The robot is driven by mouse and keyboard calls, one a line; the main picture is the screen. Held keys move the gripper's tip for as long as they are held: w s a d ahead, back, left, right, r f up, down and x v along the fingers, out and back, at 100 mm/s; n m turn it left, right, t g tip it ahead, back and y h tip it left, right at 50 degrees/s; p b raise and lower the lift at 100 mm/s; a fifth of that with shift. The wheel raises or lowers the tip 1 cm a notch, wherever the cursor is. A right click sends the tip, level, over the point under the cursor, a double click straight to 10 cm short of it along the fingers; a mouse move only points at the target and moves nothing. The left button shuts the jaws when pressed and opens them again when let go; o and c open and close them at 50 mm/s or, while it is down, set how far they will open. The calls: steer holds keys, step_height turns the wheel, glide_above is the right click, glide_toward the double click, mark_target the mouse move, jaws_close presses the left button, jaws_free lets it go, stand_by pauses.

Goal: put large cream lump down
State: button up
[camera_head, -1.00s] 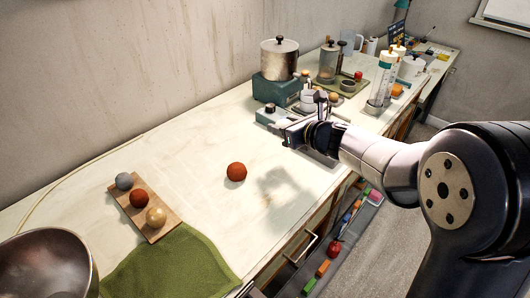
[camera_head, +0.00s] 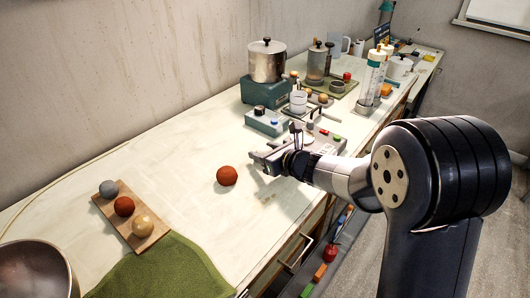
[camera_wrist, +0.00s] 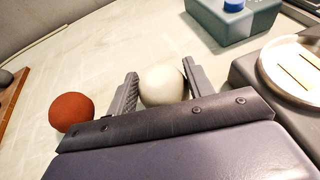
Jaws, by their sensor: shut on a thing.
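The large cream lump (camera_wrist: 163,85) is a pale round ball between my two gripper fingers in the wrist view. My gripper (camera_wrist: 160,88) is shut on it, with one finger against each side. In the head view my gripper (camera_head: 262,163) is low over the worktop (camera_head: 180,160), right of a rust-red ball. The lump is hidden behind the gripper in that view. I cannot tell whether the lump touches the worktop.
The rust-red ball (camera_head: 227,175) lies just left of my gripper. A wooden board (camera_head: 150,229) with three balls, a green cloth (camera_head: 170,268) and a metal bowl (camera_head: 38,270) are farther left. A teal box with a blue button (camera_head: 266,121) stands behind. Bare worktop lies left of the gripper.

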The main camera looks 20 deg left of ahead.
steer(key=shift+f+b, duration=0.15)
steer(key=shift+b, duration=0.15)
steer(key=o, duration=1.2)
steer(key=shift+c, duration=0.2)
steer(key=shift+r+p, duration=0.2)
steer(key=shift+p, duration=0.1)
steer(key=shift+d+r, duration=0.1)
steer(key=shift+d, duration=0.1)
steer(key=v, duration=1.1)
steer(key=shift+s+d, duration=0.25)
